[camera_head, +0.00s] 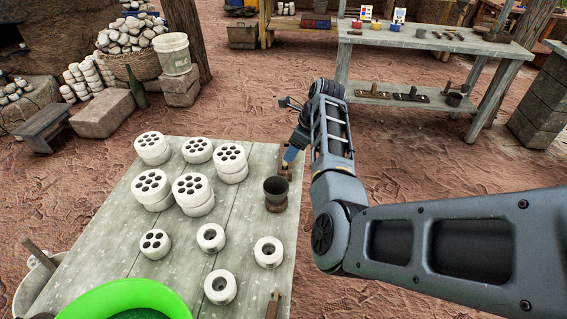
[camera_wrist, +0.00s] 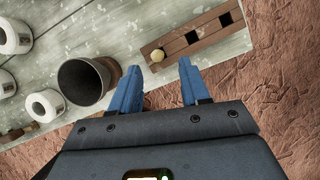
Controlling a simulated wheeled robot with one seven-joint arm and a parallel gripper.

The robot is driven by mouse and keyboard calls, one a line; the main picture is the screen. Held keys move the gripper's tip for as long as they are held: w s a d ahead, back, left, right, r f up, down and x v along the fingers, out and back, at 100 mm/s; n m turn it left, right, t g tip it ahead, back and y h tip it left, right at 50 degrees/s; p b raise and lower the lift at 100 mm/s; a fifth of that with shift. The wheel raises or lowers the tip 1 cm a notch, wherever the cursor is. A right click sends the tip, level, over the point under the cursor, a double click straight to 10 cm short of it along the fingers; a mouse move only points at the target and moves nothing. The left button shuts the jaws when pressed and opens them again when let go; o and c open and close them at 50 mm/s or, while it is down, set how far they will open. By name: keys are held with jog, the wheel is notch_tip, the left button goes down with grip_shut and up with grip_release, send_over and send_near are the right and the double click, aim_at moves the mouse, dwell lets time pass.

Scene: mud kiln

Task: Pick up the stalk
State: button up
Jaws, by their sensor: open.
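A brown wooden block (camera_wrist: 197,38) with square dark holes lies near the table edge in the wrist view. A small pale yellow round end (camera_wrist: 157,56) shows at its near left part; it may be the stalk seen end-on, but I cannot tell its length. My gripper (camera_wrist: 160,68) is open, with two blue fingers apart and nothing between them. The pale end lies just beyond the fingertips, between their lines. In the head view my gripper (camera_head: 291,155) is over the table's far right corner and partly hides the block.
A dark cup (camera_head: 276,190) stands on the table (camera_head: 115,235) close to the block; it also shows in the wrist view (camera_wrist: 84,80). Several white perforated cylinders (camera_head: 193,185) and white rings (camera_head: 268,250) stand to the left and front. A green bowl (camera_head: 100,300) is at the front.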

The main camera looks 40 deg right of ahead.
aim_at(285, 165)
jog(key=x, duration=0.5)
jog(key=shift+w+a, duration=0.25)
grip_shut()
jog(key=shift+r, duration=0.1)
